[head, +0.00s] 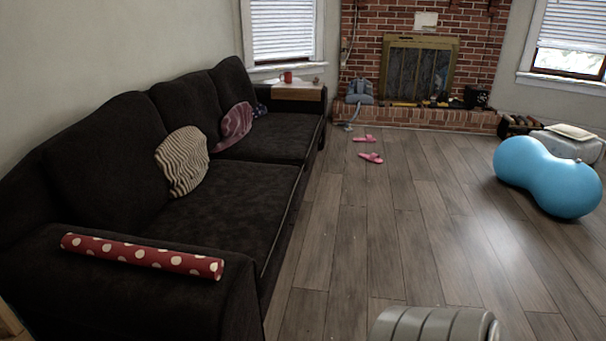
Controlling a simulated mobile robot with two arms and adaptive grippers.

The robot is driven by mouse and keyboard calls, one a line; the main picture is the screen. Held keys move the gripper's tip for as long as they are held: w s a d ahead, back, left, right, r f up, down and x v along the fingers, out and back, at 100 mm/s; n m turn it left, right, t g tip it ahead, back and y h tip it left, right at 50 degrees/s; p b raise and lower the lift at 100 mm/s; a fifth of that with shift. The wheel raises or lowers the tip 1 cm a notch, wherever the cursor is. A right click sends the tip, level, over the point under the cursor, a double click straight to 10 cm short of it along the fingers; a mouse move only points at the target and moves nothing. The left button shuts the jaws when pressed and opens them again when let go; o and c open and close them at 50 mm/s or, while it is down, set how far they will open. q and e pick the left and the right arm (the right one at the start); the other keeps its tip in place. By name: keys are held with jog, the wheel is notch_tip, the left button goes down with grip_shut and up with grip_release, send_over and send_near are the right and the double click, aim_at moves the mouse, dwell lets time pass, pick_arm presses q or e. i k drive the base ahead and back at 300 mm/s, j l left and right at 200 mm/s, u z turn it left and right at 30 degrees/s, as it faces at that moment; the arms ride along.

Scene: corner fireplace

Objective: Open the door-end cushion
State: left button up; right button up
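A dark sofa (225,195) runs along the left wall. A beige and dark striped cushion (183,161) leans against its backrest near the middle. A pink-purple cushion (235,124) leans farther along, towards the fireplace. A small dark blue patterned piece (259,110) shows just behind it, partly hidden. No door is in view, so I cannot tell which cushion is at the door end. No zip or opening can be made out on either cushion. Neither of my grippers is in view.
A red dotted roll (142,256) lies on the near sofa arm. Pink slippers (370,157) lie on the floor before the brick fireplace (385,60). A blue peanut-shaped ball (548,178) stands at the right. The wooden floor (390,225) between is clear.

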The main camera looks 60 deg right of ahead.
aim_at(246, 207)
jog(key=z, duration=1.75)
jog(key=k+l, duration=0.05)
